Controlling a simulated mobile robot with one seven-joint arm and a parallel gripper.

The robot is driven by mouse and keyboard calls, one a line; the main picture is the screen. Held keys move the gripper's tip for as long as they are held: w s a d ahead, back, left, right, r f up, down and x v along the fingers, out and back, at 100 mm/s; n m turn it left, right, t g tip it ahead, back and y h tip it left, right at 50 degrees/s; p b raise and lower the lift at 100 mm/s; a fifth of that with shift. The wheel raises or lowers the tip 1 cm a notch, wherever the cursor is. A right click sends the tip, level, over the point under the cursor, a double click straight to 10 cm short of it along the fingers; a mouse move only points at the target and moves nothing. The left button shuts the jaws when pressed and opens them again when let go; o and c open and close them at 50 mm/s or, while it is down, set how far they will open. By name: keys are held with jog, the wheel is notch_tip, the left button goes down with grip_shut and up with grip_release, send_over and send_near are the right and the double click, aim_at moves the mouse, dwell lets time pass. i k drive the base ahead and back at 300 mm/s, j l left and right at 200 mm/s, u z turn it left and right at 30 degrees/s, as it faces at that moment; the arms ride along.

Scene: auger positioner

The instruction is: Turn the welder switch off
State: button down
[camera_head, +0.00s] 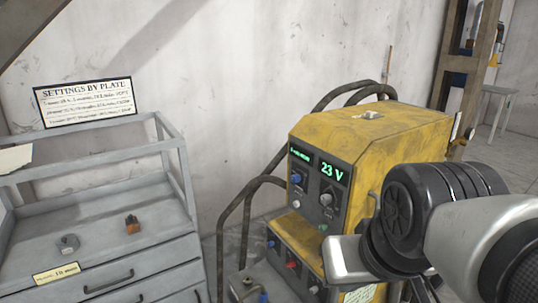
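The yellow welder (385,135) stands against the wall, right of centre. Its green display (332,173) is lit and reads 23 V. The dark front panel has a blue knob (296,178) and a grey knob (326,198), with a small green part (322,228) lower down. A lower panel carries a blue part (271,243) and a red part (291,264). I cannot tell which part is the power switch. My arm reaches in from the right, in front of the welder, and hides its lower right. My gripper's fingers do not show.
A grey drawer cabinet (90,214) with an open frame stands at left. A small grey part (68,243) and an orange-brown part (132,224) lie on it. A settings sign (85,102) stands above. Dark cables (224,220) loop beside the welder. A stool (496,100) is far right.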

aim_at(291, 264)
jog(key=i+j+z, duration=0.1)
jog(key=z, duration=0.4)
jog(key=i+j+z, duration=0.1)
jog(key=j+z, duration=0.25)
jog(key=z, duration=0.15)
